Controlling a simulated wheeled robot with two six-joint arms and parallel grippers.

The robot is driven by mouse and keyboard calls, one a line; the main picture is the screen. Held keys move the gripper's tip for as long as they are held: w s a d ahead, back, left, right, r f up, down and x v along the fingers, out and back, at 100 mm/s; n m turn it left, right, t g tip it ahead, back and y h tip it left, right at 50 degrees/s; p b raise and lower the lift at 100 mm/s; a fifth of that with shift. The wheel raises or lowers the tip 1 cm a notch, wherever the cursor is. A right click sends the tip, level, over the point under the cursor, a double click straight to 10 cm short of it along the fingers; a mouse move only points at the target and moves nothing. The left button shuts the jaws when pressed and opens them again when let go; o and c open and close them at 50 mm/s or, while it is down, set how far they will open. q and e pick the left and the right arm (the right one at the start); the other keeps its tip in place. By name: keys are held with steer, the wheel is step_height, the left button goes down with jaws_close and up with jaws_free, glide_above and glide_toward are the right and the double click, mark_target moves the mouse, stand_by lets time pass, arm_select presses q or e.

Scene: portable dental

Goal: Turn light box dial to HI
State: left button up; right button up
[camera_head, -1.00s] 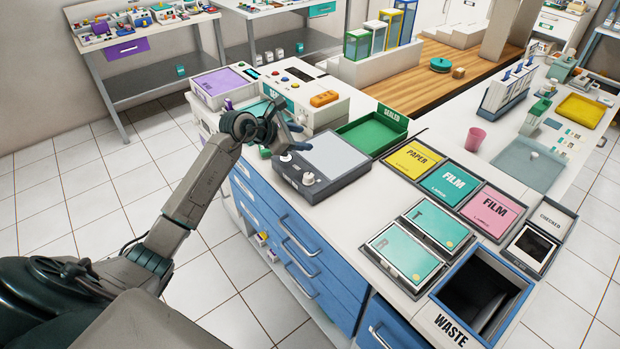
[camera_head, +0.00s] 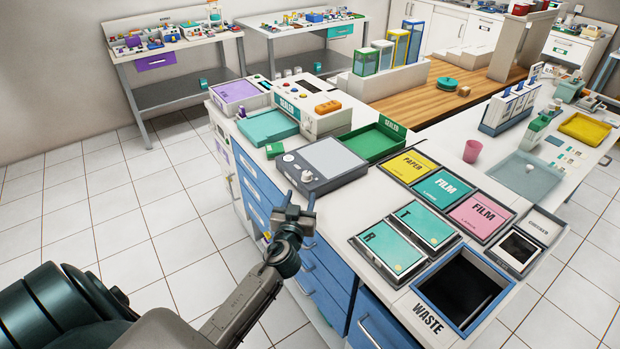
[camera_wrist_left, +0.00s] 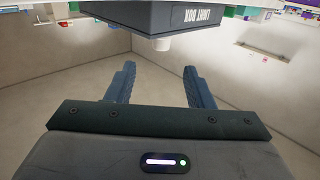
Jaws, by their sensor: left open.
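The dark grey light box (camera_head: 326,158) with a pale screen lies on the white counter. Two white knobs stand on its near-left panel: a left knob (camera_head: 288,157) and a right knob (camera_head: 307,176). I cannot read the dial's setting. My left gripper (camera_head: 299,203) is open and empty, in front of the light box and apart from it. In the left wrist view the light box (camera_wrist_left: 215,17) appears upside down at the top. One white knob (camera_wrist_left: 161,44) shows between and beyond the open fingers of my left gripper (camera_wrist_left: 160,82). My right gripper is not in view.
A green tray (camera_head: 345,145) sits behind the light box, and the sealer (camera_head: 325,112) stands farther back. A small green block (camera_head: 274,150) lies left of the light box. Film and paper trays and the waste bin (camera_head: 425,284) are to the right. Blue drawers (camera_head: 262,190) face the open floor.

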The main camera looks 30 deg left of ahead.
mark_target(306, 177)
arm_select(q)
steer(key=p+x, duration=0.1)
steer(key=x, duration=0.3)
steer(key=shift+a+r, duration=0.1)
steer(key=shift+a, duration=0.05)
steer(key=p+x, duration=0.1)
steer(key=x, duration=0.4)
steer(key=shift+w+p, duration=0.25)
steer(key=shift+p, duration=0.05)
steer(key=shift+w+a, duration=0.35)
steer(key=shift+w, duration=0.25)
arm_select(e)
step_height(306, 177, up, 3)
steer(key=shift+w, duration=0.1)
arm_select(q)
steer(key=shift+c, duration=0.5)
steer(key=c, duration=0.7)
steer(key=shift+c, duration=0.7)
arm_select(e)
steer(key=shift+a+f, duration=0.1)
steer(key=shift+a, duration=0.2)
